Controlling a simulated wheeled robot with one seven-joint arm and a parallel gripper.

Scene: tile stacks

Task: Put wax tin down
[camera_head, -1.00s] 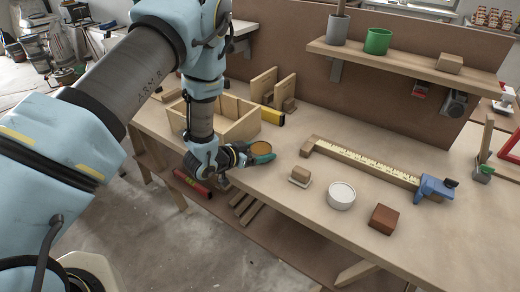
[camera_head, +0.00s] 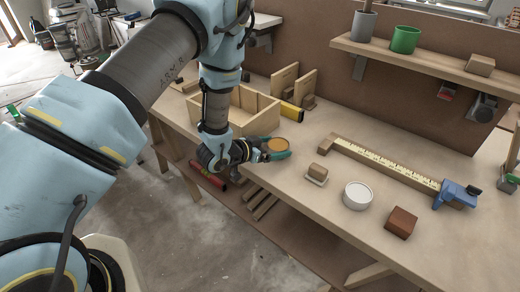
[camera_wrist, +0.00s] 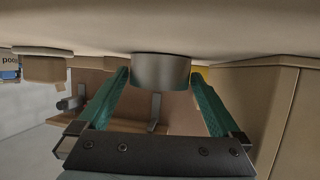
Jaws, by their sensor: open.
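The wax tin (camera_head: 279,145), a short round tin with an amber top, stands upright on the workbench (camera_head: 310,222) near its front edge, right of the wooden box. In the wrist view, which looks upside down, the grey metal side of the tin (camera_wrist: 161,70) meets the bench surface. My gripper (camera_head: 284,149) is low at the bench, its green fingers on both sides of the tin. In the wrist view my gripper (camera_wrist: 160,76) is open, with the tin between its fingertips. I cannot tell whether either finger touches it.
A wooden box (camera_head: 236,124) stands left of the tin.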

